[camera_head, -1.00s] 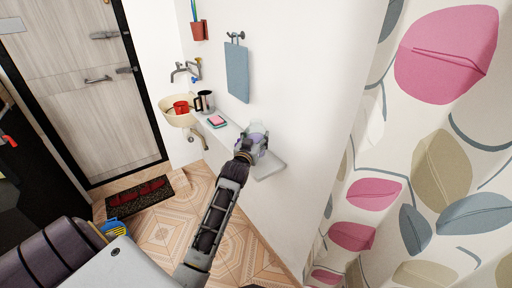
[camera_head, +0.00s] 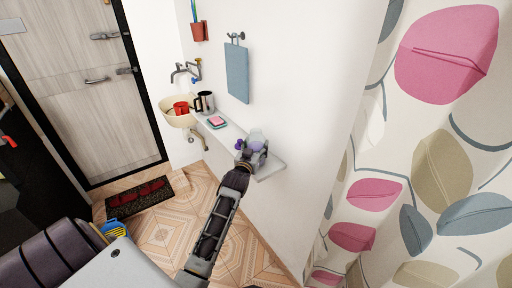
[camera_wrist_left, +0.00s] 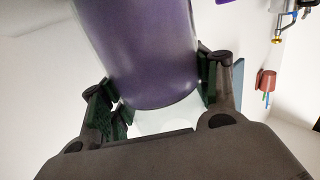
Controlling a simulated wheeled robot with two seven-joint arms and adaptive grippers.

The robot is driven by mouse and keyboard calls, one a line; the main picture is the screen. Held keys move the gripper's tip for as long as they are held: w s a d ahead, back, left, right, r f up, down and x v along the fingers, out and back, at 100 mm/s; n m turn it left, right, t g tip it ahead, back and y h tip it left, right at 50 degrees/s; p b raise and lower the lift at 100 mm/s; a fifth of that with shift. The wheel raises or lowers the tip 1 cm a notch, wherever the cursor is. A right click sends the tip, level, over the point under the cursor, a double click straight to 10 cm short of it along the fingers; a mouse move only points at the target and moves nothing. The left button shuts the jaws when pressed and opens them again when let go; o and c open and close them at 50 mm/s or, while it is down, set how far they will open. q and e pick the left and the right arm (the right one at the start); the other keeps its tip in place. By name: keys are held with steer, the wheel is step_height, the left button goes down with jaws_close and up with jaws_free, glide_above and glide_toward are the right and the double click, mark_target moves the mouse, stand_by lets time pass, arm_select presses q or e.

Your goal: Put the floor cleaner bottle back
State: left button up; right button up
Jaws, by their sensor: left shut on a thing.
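The floor cleaner bottle (camera_wrist_left: 145,50) fills the upper middle of the left wrist view, a smooth purple cylinder between the two dark finger pads. My left gripper (camera_wrist_left: 158,98) is shut on it. In the head view, my left gripper (camera_head: 252,150) is at the near end of the white wall shelf (camera_head: 270,167). Small purple parts of the bottle (camera_head: 239,145) show at the gripper's left side; the rest is hidden by the gripper. I cannot tell whether the bottle touches the shelf. My right gripper is not in view.
A pink sponge on a teal dish (camera_head: 217,122) and a dark-handled metal mug (camera_head: 206,102) stand farther along the shelf. Beyond them is a cream sink (camera_head: 178,119) with a red cup (camera_head: 181,107). A blue towel (camera_head: 237,72) hangs above; a leaf-patterned curtain (camera_head: 440,165) is at right.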

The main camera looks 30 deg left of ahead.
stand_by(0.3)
arm_select(q)
steer(key=o, duration=1.2)
steer(key=shift+f, duration=0.1)
steer(key=shift+o, duration=0.2)
steer(key=v, duration=1.2)
